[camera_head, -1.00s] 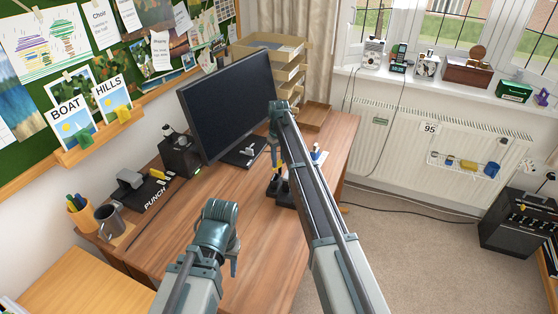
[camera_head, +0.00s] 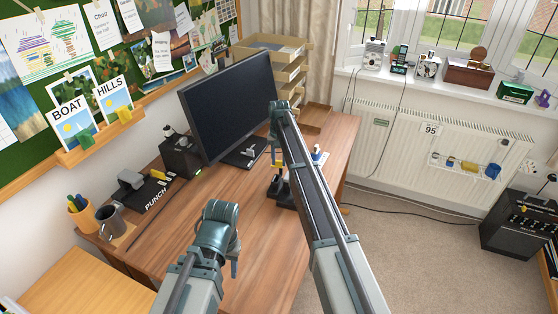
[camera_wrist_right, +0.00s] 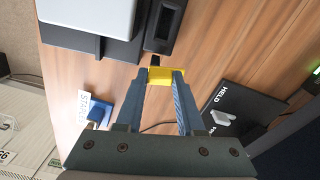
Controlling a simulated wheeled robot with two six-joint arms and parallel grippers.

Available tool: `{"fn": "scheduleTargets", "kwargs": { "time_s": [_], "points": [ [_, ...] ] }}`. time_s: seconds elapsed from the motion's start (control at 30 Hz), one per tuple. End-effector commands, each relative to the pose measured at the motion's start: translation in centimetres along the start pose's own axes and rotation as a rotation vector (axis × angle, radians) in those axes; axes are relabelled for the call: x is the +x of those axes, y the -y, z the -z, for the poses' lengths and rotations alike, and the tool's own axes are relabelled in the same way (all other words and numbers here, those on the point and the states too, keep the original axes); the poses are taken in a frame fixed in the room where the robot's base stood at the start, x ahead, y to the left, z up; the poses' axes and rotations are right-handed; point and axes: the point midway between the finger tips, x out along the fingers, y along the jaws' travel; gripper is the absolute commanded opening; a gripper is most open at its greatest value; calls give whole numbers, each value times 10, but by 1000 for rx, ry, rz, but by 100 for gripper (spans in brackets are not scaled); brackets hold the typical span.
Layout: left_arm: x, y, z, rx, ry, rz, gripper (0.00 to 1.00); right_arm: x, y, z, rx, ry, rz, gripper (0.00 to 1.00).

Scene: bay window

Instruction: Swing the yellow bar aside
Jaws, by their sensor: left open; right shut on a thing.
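The yellow bar (camera_wrist_right: 165,76) shows in the right wrist view between my right gripper's fingertips. My right gripper (camera_wrist_right: 166,80) is shut on it. A dark upright part (camera_wrist_right: 163,30) lies just beyond the bar; whether the two are joined is unclear. In the head view my right gripper (camera_head: 278,168) points down over a black base (camera_head: 285,195) on the desk, with a little yellow by its fingers. My left gripper (camera_head: 234,269) is low in the head view, mostly hidden behind its own arm, apart from the bar, and open.
The desk (camera_head: 190,220) holds a monitor (camera_head: 228,105), a black punch (camera_head: 150,190) and a mug (camera_head: 111,219). In the right wrist view a HELD plate (camera_wrist_right: 228,103) and a blue holder (camera_wrist_right: 98,111) flank my gripper. Bare desk lies left of it in the head view.

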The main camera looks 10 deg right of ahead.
Motion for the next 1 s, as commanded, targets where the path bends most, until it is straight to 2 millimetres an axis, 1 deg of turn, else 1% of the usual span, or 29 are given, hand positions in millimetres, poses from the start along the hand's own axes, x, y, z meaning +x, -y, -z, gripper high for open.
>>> {"fn": "scheduleTargets", "kwargs": {
  "time_s": [0.3, 0.73, 0.77, 0.9, 0.93, 1.0],
  "points": [
    [0, 0, 0, 0, 0, 0, 50, 0, 0, 1, 73, 0, 0, 0],
    [0, 0, 0, 0, 0, 0, 50, 0, 0, 1, 80, 0, 0, 0],
    [0, 0, 0, 0, 0, 0, 50, 0, 0, 1, 80, 0, 0, 39],
    [0, 0, 0, 0, 0, 0, 50, 0, 0, 1, 79, 0, 0, 64],
    [0, 0, 0, 0, 0, 0, 50, 0, 0, 1, 79, 0, 0, 68],
    [0, 0, 0, 0, 0, 0, 50, 0, 0, 1, 79, 0, 0, 68]
  ]
}}
